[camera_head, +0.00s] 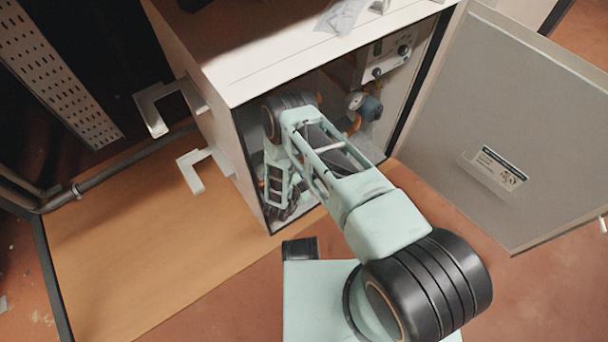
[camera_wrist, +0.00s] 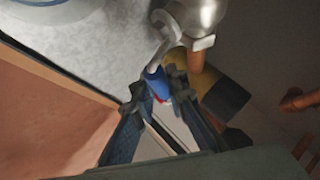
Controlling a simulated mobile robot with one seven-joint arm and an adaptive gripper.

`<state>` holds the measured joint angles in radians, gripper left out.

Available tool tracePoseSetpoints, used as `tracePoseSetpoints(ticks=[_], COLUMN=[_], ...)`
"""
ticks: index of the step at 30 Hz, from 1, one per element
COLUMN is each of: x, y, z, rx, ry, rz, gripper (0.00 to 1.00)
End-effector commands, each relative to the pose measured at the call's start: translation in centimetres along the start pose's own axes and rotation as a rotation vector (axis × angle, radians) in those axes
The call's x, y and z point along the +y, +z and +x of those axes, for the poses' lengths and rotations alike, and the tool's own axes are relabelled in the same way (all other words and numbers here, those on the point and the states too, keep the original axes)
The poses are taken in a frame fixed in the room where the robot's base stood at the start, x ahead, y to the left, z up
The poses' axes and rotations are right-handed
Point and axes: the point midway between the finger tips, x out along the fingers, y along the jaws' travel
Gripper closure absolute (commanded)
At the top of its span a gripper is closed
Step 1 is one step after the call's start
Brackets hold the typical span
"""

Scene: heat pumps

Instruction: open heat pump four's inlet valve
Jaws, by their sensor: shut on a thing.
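My gripper (camera_wrist: 158,92) is inside the open heat pump cabinet (camera_head: 232,150). In the wrist view its two dark fingers are closed around the blue grip (camera_wrist: 156,84) of a valve lever. The lever's bare metal arm (camera_wrist: 164,48) runs up from the grip to a silver round fitting (camera_wrist: 198,12). A copper pipe (camera_wrist: 195,62) comes down beside the lever. In the head view my arm enters the cabinet from the front, and the valve lever is hidden behind it. No number shows on the cabinet.
The cabinet door (camera_head: 500,120) stands wide open on the right and carries a label (camera_head: 499,167). A dark and brass-coloured part (camera_wrist: 222,97) sits close to the right finger. A control box (camera_head: 385,62) is on the upper back wall. White brackets (camera_head: 165,100) stick out on the left.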

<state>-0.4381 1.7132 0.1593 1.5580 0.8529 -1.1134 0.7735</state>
Motion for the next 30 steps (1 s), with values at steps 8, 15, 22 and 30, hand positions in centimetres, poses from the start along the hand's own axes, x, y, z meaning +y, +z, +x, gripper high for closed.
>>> tracePoseSetpoints(ticks=[8,15,22,30], x=[-0.38,-0.36,-0.18,-0.06], y=[-0.52,-0.52,-0.37,-0.17], z=[0.09,0.07,0.03,-0.01], rx=[0.012,0.012,0.008,0.004], ry=[-0.011,-0.01,-0.006,-0.003], rz=[-0.002,-0.002,-0.002,-0.001], gripper=[1.0,0.86,0.69,0.69])
